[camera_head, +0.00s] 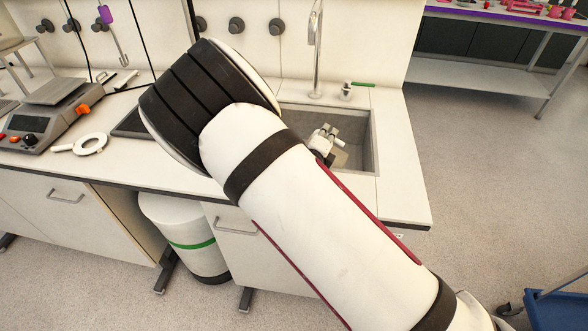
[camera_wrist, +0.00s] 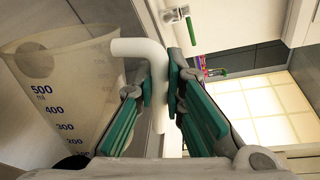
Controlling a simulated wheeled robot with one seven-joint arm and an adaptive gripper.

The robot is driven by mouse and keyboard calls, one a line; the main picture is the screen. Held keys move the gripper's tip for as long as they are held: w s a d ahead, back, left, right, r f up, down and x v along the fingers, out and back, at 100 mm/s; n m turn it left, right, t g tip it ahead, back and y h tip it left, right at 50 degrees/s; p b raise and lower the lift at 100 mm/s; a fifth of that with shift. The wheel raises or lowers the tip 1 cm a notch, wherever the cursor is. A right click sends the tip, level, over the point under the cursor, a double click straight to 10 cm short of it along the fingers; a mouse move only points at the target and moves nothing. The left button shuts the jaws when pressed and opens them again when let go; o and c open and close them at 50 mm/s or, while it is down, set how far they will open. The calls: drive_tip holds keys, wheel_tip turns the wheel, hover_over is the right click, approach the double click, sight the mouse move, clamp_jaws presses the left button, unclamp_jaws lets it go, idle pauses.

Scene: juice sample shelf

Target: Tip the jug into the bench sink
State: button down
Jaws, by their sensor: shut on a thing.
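My gripper (camera_wrist: 157,80) is shut on the white handle (camera_wrist: 138,48) of the jug, with its teal finger pads on either side. The jug (camera_wrist: 85,85) is see-through with blue marks up to 500 ml and fills the left of the wrist view. It looks tilted against the room behind; how far, and whether liquid is in it, I cannot tell. In the head view my arm reaches across the bench sink (camera_head: 357,152), a grey basin. My gripper (camera_head: 325,140) shows only partly over it there, and my arm hides the jug.
A tall tap (camera_head: 316,50) stands behind the sink, with a small green-handled fitting (camera_head: 346,90) beside it. A white bin (camera_head: 182,235) stands below. The floor at right is mostly clear.

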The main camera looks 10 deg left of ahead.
sight(341, 142)
drive_tip(key=shift+s+d+r+m, duration=0.15)
drive_tip(key=shift+s+d+m, duration=0.05)
drive_tip(key=shift+d, duration=0.3)
drive_tip(key=shift+s+d+r+m, duration=0.15)
drive_tip(key=shift+s+d+m, duration=0.05)
drive_tip(key=shift+d, duration=0.25)
drive_tip(key=shift+a+f, duration=0.1)
drive_tip(key=shift+a, duration=0.05)
drive_tip(key=shift+s+d+m+t+y+p, duration=0.2)
drive_tip(key=shift+d+m+p, duration=0.25)
drive_tip(key=shift+d+m, duration=0.2)
drive_tip(key=shift+s+d+m+t+y+p, duration=0.1)
drive_tip(key=shift+d+m+y+p, duration=0.1)
drive_tip(key=shift+d+m+p, duration=0.35)
drive_tip(key=shift+s+d+r+m+p, duration=0.25)
drive_tip(key=shift+d+r+m+p, duration=0.35)
drive_tip(key=shift+r+m, duration=0.25)
drive_tip(key=shift+s+d+f+m+y, duration=0.1)
drive_tip(key=shift+d+f+m+y, duration=0.2)
drive_tip(key=shift+d+f+m, duration=0.25)
drive_tip(key=s+d+r+m+t+p, duration=0.2)
drive_tip(key=d+m+p, duration=0.1)
drive_tip(key=d+m, duration=0.3)
drive_tip(key=shift+d+m+y+p, duration=0.15)
drive_tip(key=shift+m+y+p, duration=0.2)
drive_tip(key=shift+m, duration=0.25)
